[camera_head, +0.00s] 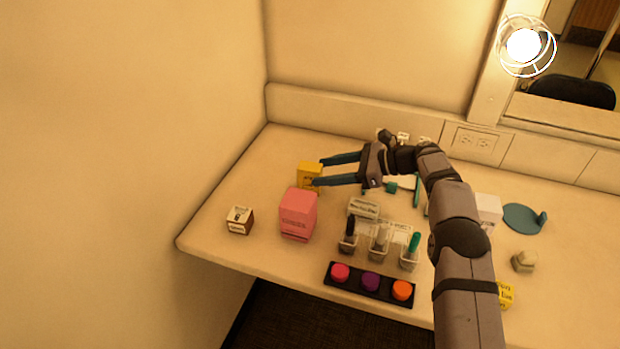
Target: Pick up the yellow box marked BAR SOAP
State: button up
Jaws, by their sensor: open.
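My gripper (320,172) is open and points left, its two blue fingers apart. A small yellow box (308,172) stands upright at the fingertips; the lower finger's tip overlaps its lower right part in the picture. I cannot tell whether the fingers touch it, and its marking is too small to read. A second yellow box (506,296) with dark print lies at the counter's front right, partly hidden behind my arm. I cannot read which of the two is marked BAR SOAP.
A clear holder (365,208), several tubes and a black tray (335,285) of coloured pots fill the middle. The counter's back left is clear.

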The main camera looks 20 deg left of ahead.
aim_at(310, 172)
jog(key=shift+p+x, duration=0.45)
jog(key=shift+x, duration=2.15)
jog(key=shift+w+r, duration=0.1)
jog(key=c, duration=1.2)
